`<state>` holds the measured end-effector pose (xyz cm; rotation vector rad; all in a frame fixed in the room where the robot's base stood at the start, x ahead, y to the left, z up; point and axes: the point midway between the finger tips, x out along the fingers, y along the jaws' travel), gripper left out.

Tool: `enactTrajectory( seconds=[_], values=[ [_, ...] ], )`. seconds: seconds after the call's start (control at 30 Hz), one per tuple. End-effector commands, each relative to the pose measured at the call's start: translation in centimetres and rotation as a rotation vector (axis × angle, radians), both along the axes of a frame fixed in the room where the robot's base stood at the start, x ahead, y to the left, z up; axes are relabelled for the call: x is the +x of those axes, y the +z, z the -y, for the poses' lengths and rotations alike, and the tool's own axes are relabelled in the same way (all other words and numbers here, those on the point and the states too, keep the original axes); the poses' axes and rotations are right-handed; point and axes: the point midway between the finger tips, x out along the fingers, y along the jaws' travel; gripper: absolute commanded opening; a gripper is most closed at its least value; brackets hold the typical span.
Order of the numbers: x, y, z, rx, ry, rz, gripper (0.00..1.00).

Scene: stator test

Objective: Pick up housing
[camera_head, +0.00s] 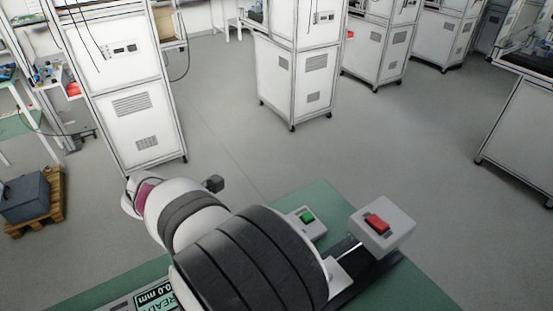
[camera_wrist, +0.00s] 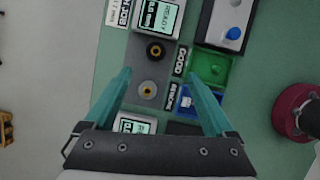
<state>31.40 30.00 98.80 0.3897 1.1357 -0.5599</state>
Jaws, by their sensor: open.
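In the wrist view, two round parts sit on a grey plate (camera_wrist: 133,58) between and just beyond my fingers. One is a dark ring (camera_wrist: 154,51) with an orange centre; the nearer one is a grey disc (camera_wrist: 148,90) with an orange centre. I cannot tell which of them is the housing. My gripper (camera_wrist: 160,74) has two teal fingers spread wide, one on each side of the plate, with nothing between them gripped. It appears to be above the bench, pointing down. In the head view my arm hides this part of the bench, and the gripper does not show.
A green bin (camera_wrist: 212,67) labelled GOOD and a blue bin (camera_wrist: 207,101) lie right of the plate. A READY display (camera_wrist: 157,17) stands beyond it. A red-switch box (camera_head: 382,225) and a green-button box (camera_head: 305,222) stand on the bench. White cabinets (camera_head: 125,90) stand on the floor beyond.

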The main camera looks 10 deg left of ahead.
Motion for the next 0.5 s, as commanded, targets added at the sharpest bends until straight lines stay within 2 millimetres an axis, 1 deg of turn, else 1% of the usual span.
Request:
enactTrajectory(
  seconds=[0.03,0.07,0.3,0.4,0.5],
  values=[
    [0.0,-0.7,-0.5,-0.013,0.038,-0.002,0.89],
    [0.2,-1.2,-0.5,-0.017,0.048,-0.002,0.89],
    [2.3,-7.4,1.1,-0.017,0.044,-0.006,0.89],
    [2.9,-9.2,1.5,-0.016,0.042,-0.004,0.89],
    [3.2,-10.2,1.7,-0.014,0.042,-0.004,0.89]
  ],
)
